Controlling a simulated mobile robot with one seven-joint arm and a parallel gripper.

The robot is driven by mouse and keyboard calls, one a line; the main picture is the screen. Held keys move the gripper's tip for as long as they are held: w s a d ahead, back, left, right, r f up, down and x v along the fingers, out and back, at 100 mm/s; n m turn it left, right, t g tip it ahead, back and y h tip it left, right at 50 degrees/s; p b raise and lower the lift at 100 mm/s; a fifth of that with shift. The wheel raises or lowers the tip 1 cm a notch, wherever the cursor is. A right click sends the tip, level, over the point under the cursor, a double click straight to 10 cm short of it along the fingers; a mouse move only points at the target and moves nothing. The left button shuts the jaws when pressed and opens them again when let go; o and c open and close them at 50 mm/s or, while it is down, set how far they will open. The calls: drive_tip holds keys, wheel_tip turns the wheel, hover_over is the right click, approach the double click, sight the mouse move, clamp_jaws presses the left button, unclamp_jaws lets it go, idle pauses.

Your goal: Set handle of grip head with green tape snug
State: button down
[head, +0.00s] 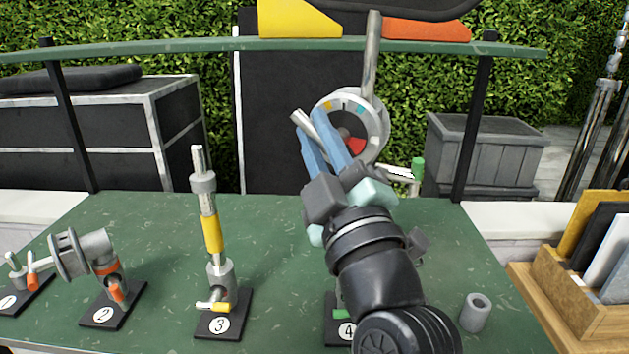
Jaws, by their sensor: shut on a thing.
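My gripper (312,128) has two blue fingers shut on a short pale grey bar (302,120) in front of the round grip head (379,122). I cannot tell for sure how this bar joins the head. The head is a grey disc with yellow, teal and red marks on its face, and a long silver rod (372,50) rises from it. A green-ended handle (417,168) sticks out to the right behind my gripper. My arm hides the post below, above the base marked 4 (347,331). A bit of green (340,312) shows by that base.
Bases marked 1 (7,302), 2 (102,315) and 3 (220,326) stand left on the green table (280,235). Base 3 carries a tall yellow-taped post (212,235). A loose grey tube (475,312) stands right, near a wooden box (570,300). A green bar (180,46) spans the back.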

drive_tip(key=m+t+b, duration=0.1)
drive_tip(key=m+t+h+b, duration=0.1)
drive_tip(key=m+b, duration=0.1)
drive_tip(key=shift+d+f+t, duration=0.15)
drive_tip(key=shift+f+t, duration=0.15)
drive_tip(key=m+t+h, duration=0.1)
drive_tip(key=m, duration=0.1)
drive_tip(key=m+t+h+b, duration=0.1)
drive_tip(key=m+h, duration=0.1)
drive_tip(key=shift+d+r+m, duration=0.15)
drive_tip(key=shift+r+m, duration=0.15)
drive_tip(key=shift+r, duration=0.05)
drive_tip(key=m+h, duration=0.2)
drive_tip(key=m, duration=0.1)
drive_tip(key=m+t+h+p, duration=0.1)
drive_tip(key=h, duration=0.1)
drive_tip(key=shift+s+d+r+m, duration=0.1)
drive_tip(key=shift+s+r+m, duration=0.05)
drive_tip(key=shift+r+m, duration=0.15)
drive_tip(key=shift+s+d+m+h+p, duration=0.15)
drive_tip(key=shift+m+h+p, duration=0.4)
drive_tip(key=shift+m+h, duration=1.15)
drive_tip(key=shift+w+d+m+h+p, duration=0.15)
drive_tip(key=shift+m+h+p, duration=0.35)
drive_tip(key=shift+m+h, duration=1.15)
drive_tip(key=shift+s+f+m+h, duration=0.1)
drive_tip(key=shift+m+h, duration=0.35)
drive_tip(key=c, duration=0.8)
unclamp_jaws()
drive_tip(key=shift+c, duration=0.2)
